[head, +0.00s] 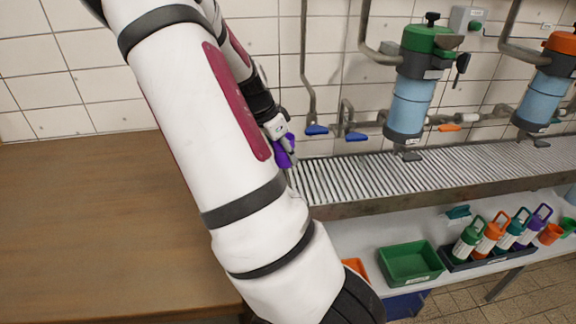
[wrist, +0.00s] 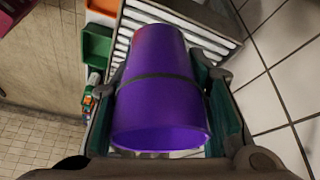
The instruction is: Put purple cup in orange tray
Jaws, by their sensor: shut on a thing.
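The purple cup (wrist: 160,95) fills the middle of the wrist view, lying between the two fingers of my gripper (wrist: 162,90). The gripper is shut on it, with a finger against each side. In the head view a small part of the purple cup (head: 283,154) shows beside my gripper (head: 279,136), above the left end of the slatted grey rack; my arm hides much around it. The orange tray (head: 355,268) shows only in part on the lower shelf, mostly behind my arm. An orange tray edge (wrist: 103,6) also shows at the top of the wrist view.
A green tray (head: 411,264) stands right of the orange tray, above a blue bin (head: 405,304). A dark crate (head: 492,258) of several coloured bottles stands farther right. Pipes and blue filter housings (head: 408,105) line the wall. The wooden table (head: 90,230) is bare.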

